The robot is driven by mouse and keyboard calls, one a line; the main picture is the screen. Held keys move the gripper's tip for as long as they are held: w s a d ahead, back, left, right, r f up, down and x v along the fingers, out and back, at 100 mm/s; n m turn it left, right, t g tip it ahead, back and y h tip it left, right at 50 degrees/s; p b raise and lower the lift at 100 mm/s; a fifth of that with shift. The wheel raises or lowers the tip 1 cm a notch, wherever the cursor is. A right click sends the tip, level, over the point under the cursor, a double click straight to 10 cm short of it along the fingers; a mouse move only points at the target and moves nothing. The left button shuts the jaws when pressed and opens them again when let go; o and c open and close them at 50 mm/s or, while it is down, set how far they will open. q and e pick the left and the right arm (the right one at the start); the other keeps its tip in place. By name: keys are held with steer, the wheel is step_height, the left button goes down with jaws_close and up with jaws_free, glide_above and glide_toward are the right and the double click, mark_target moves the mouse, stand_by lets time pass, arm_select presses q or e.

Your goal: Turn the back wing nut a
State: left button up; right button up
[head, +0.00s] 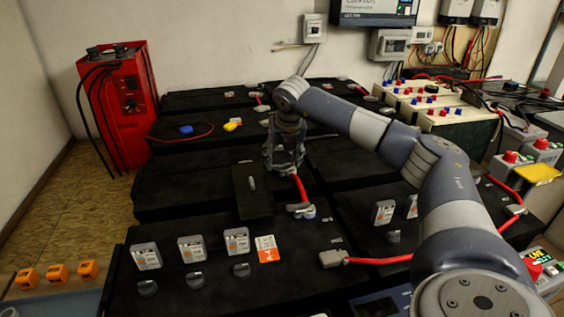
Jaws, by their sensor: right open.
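My right gripper (283,163) hangs open, pointing down over the middle of the black battery bank, fingers spread a little. Just below and left of it, a small dark upright plate (251,198) carries a small grey piece. A red cable (300,188) runs from beneath the gripper to a grey terminal clamp (301,211). Which piece is wing nut a, I cannot tell; small grey fittings (265,123) show behind the gripper, and the gripper hides what is directly beneath it. My left gripper is not in view.
Grey-labelled blocks (191,249) and black round caps (194,281) line the near battery top. A red charger (118,108) stands at the back left. Blue (186,129) and yellow (232,126) pieces lie on a far battery. My right arm crosses the right side.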

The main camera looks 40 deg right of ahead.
steer(key=v, duration=0.9)
steer(key=shift+r, duration=0.3)
steer(key=shift+s, duration=0.15)
